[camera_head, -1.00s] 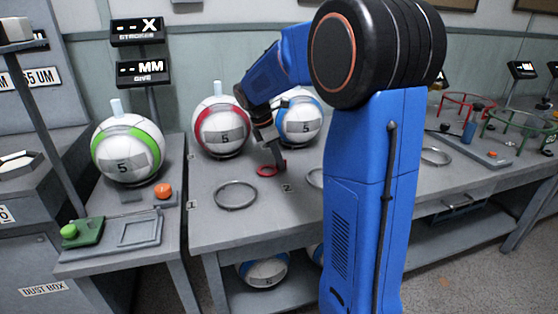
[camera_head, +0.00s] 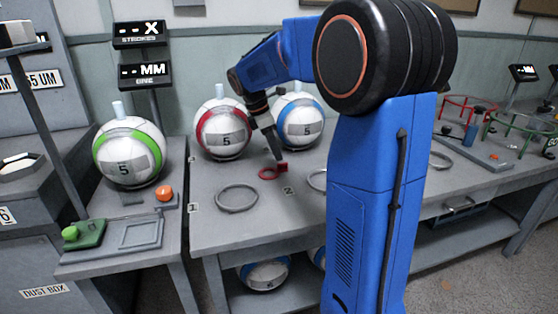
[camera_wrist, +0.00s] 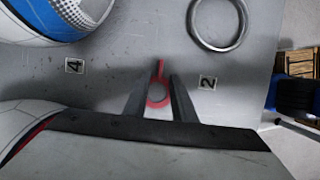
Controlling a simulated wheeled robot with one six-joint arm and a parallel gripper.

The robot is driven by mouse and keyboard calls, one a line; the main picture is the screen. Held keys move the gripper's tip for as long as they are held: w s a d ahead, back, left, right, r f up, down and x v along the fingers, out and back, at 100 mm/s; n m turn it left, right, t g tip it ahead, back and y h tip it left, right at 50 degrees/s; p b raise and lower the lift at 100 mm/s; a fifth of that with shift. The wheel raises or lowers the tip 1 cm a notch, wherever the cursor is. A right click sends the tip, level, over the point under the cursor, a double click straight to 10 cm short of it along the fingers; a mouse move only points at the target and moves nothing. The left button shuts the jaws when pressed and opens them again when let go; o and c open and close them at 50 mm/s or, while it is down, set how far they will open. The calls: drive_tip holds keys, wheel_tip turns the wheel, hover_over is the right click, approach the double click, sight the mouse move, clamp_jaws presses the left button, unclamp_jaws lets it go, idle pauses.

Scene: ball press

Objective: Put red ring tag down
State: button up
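My gripper (camera_head: 277,157) is just above the tag, pointing down.
A metal ring (camera_head: 237,186) lies left of the tag, and a blue-banded ball (camera_head: 298,133) stands behind it. Number plates 4 (camera_wrist: 74,65) and 2 (camera_wrist: 208,82) flank the tag in the wrist view. A green-banded ball (camera_head: 128,169) stands on the left bench.

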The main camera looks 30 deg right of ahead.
drive_tip(key=s+v, duration=0.1)
drive_tip(key=v, duration=0.5)
drive_tip(key=s+a+f+m+t+y, duration=0.15)
drive_tip(key=s+a+m, duration=0.25)
drive_tip(key=s, duration=0.4)
drive_tip(key=s+a+m+t, duration=0.2)
drive_tip(key=s+a+m, duration=0.15)
drive_tip(key=s, duration=0.45)
drive_tip(key=s+a+f+m+t+y, duration=0.1)
drive_tip(key=s+a+f+m, duration=0.1)
drive_tip(key=s, duration=0.5)
drive_tip(key=s+a+f+m+t+y, duration=0.1)
drive_tip(key=s+a+f+m, duration=0.2)
drive_tip(key=s+f+m, duration=0.2)
wheel_tip(320, 180, down, 2)
drive_tip(key=shift+s+a+f, duration=0.15)
drive_tip(key=shift+s+f, duration=0.05)
drive_tip(key=shift+s, duration=0.7)
